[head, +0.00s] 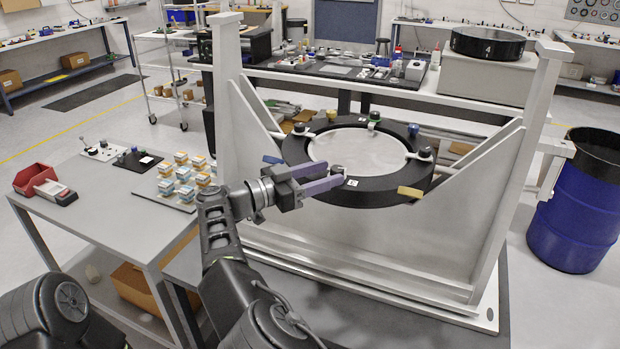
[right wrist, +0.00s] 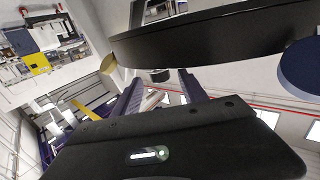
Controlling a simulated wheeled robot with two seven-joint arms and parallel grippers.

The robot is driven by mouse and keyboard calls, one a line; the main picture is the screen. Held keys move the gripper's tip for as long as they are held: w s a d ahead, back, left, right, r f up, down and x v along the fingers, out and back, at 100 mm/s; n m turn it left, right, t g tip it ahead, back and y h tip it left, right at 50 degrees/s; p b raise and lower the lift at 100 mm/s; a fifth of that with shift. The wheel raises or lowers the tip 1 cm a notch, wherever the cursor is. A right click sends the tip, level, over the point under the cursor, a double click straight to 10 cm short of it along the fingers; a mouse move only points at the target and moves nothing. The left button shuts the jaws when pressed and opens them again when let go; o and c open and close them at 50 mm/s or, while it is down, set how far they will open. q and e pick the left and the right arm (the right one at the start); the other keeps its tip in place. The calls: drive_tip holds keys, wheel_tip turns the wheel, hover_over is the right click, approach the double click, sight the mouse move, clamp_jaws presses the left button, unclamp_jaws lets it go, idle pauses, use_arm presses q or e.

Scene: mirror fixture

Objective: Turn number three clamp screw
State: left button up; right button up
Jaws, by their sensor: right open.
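The black ring (head: 300,150) of the mirror fixture holds a round pale mirror (head: 360,150). Clamp screws sit around the rim: a dark one (head: 299,128) at left, a green-marked one (head: 374,117) at the back and a dark one (head: 425,153) at right. A front clamp screw (head: 337,169) is partly hidden by my right gripper (head: 338,177). Its purple fingers are open at the ring's front edge; contact cannot be told. A small white label (head: 352,182) sits beside it, too small to read. In the wrist view the open fingers (right wrist: 162,82) are below the ring (right wrist: 215,32). My left gripper is out of view.
White fixture posts (head: 228,90) and sloping side plates (head: 460,195) flank the ring. Yellow (head: 410,192) and blue (head: 272,159) tabs stick out from it. A grey table (head: 110,190) with a red bin (head: 34,179) and small blocks stands left; a blue drum (head: 580,210) stands right.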

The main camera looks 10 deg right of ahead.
drive_tip(key=shift+v, duration=2.05)
